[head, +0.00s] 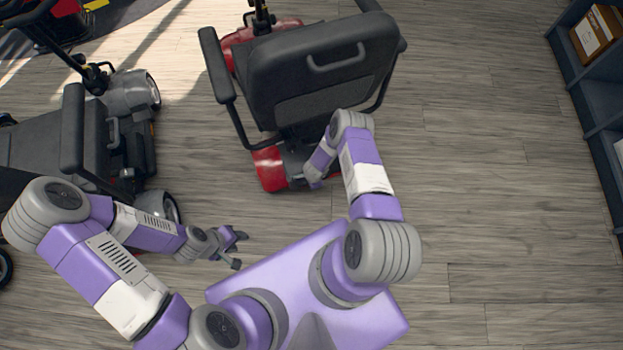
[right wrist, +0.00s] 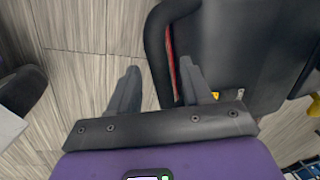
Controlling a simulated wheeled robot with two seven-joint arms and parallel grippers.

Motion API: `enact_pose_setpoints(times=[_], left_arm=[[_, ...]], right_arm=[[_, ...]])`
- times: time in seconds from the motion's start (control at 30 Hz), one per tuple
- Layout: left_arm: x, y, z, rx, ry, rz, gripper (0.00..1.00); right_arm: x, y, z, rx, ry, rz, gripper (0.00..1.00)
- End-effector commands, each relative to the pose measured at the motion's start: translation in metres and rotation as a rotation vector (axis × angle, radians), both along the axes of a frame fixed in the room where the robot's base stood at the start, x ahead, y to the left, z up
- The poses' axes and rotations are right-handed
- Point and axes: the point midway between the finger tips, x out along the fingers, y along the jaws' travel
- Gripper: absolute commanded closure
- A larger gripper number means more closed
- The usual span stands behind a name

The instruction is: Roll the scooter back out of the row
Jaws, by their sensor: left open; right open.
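The red scooter with a black seat (head: 325,75) stands in front of me, seat back towards me. A handle loop shows on the seat back, and its red rear cover (head: 270,168) shows low behind the seat. My right gripper (head: 308,178) reaches down beside the rear cover, and its fingertips are hard to make out there. In the right wrist view my right gripper (right wrist: 160,90) is open, with a curved black bar (right wrist: 155,45) of the scooter between the fingers' lines, nearer the right finger; contact cannot be told. My left gripper (head: 240,250) is open and empty, above the floor.
Another scooter with a dark seat (head: 75,135) and grey body stands at the left. Part of a red one (head: 50,10) shows at the top left. A dark shelf (head: 580,85) with a box (head: 597,32) lines the right edge. The wooden floor (head: 480,180) between is clear.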

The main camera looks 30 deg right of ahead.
Motion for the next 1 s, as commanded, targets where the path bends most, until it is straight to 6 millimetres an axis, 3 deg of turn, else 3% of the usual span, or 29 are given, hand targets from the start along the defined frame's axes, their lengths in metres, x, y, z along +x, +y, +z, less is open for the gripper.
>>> enact_pose_setpoints(times=[0.17, 0.47, 0.83, 1.0], left_arm=[[0.0, 0.0, 0.001, 0.0, 0.0, 0.0, 0.57], [0.0, 0.0, 0.001, 0.0, 0.0, 0.0, 0.57], [0.0, 0.0, 0.002, 0.0, 0.0, 0.0, 0.57], [0.0, 0.0, 0.012, 0.0, 0.0, 0.0, 0.57]], right_arm=[[0.0, 0.0, 0.001, 0.0, 0.0, 0.0, 0.55], [0.0, 0.0, 0.001, 0.0, 0.0, 0.0, 1.0], [-0.003, -0.001, 0.001, 0.0, 0.001, -0.003, 1.0], [-0.02, -0.004, 0.002, 0.001, 0.007, -0.018, 1.0]])
